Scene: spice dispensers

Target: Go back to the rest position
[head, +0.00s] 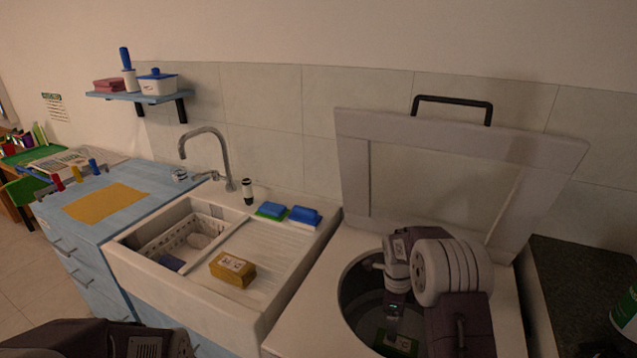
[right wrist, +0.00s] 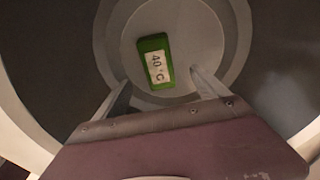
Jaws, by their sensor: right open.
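My right arm reaches down into the round opening of a top-loading machine (head: 345,310) with its lid (head: 430,185) raised. My right gripper (right wrist: 158,85) is open in the right wrist view, its two fingers apart. A green block (right wrist: 155,62) with a white "40 °C" label lies on the round grey bottom, just beyond the fingertips and not held. In the head view the green block (head: 402,346) shows partly behind the wrist. Part of my left arm (head: 100,340) shows at the bottom left; its gripper is out of the picture.
The opening's rim (head: 345,285) surrounds my right arm closely, and the raised lid stands behind it. Left of it is a sink (head: 190,280) with a basket (head: 195,235), a yellow block (head: 232,268), blue-and-green sponges (head: 305,216) and a tap (head: 228,165). A dark counter (head: 570,290) lies right.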

